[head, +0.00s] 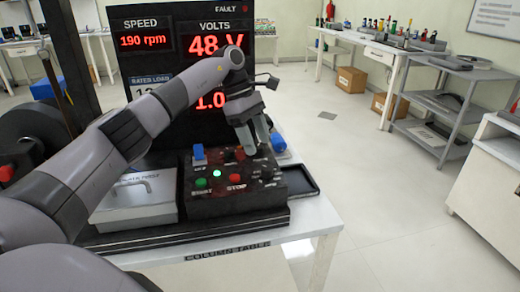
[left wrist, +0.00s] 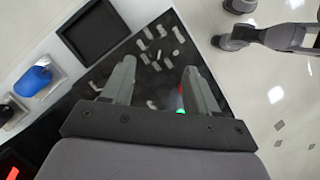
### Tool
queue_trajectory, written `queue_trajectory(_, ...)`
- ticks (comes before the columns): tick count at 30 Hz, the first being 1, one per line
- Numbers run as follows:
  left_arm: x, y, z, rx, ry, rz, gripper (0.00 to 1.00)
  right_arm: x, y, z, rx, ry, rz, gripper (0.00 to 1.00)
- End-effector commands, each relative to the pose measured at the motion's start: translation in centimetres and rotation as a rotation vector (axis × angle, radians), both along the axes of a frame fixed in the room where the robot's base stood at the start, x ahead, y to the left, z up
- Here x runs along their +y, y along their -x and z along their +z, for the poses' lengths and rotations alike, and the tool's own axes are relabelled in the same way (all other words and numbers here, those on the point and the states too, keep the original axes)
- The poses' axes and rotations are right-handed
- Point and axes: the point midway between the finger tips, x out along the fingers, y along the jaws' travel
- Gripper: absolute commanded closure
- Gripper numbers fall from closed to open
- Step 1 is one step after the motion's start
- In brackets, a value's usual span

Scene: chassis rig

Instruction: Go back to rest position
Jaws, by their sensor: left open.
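My left gripper (head: 257,147) is open over the right part of a black control box (head: 252,192), with nothing between its fingers. The arm reaches in from the left across the picture. The box carries a lit green button, a red button, a blue switch (head: 198,152) and several black knobs. In the left wrist view my left gripper (left wrist: 158,65) shows both fingers spread over the dark panel (left wrist: 150,75) with pale labels. Whether a fingertip touches the panel cannot be told. My right gripper does not show in the head view.
A display (head: 190,45) reading 190 rpm and 48 V stands behind the box. A grey metal box (head: 130,203) sits left of the panel and a black tray (head: 300,180) right of it, on a white table (head: 305,225). Open floor (head: 400,240) and shelving lie to the right.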

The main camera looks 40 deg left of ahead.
Motion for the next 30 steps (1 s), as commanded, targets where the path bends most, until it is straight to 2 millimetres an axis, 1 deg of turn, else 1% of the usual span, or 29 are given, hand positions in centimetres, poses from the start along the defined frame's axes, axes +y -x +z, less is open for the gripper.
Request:
queue_trajectory(16,0.0,0.0,0.1,0.000,0.001,-0.001,0.41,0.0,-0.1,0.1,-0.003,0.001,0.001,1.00)
queue_trajectory(19,-0.9,-0.2,-0.5,0.000,0.022,-0.002,0.41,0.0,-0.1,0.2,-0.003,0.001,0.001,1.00)
queue_trajectory(20,-1.5,-0.3,-0.8,-0.002,0.038,-0.001,0.41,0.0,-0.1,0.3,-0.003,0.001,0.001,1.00)
queue_trajectory(23,-5.1,-0.6,-2.8,-0.003,0.131,0.011,0.41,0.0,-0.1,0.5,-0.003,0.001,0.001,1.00)
queue_trajectory(24,-7.0,-0.7,-3.8,0.001,0.187,0.023,0.41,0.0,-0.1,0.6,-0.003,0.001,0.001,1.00)
queue_trajectory(26,-10.2,-0.6,-5.3,0.012,0.287,0.051,0.41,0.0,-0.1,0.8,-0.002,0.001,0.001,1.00)
queue_trajectory(27,-12.5,-0.4,-6.2,0.026,0.360,0.075,0.41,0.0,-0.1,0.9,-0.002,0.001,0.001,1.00)
queue_trajectory(29,-15.6,0.0,-7.2,0.053,0.473,0.122,0.41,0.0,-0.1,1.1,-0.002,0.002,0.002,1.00)
queue_trajectory(30,-17.5,0.3,-7.7,0.077,0.549,0.158,0.41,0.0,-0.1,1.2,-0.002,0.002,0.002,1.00)
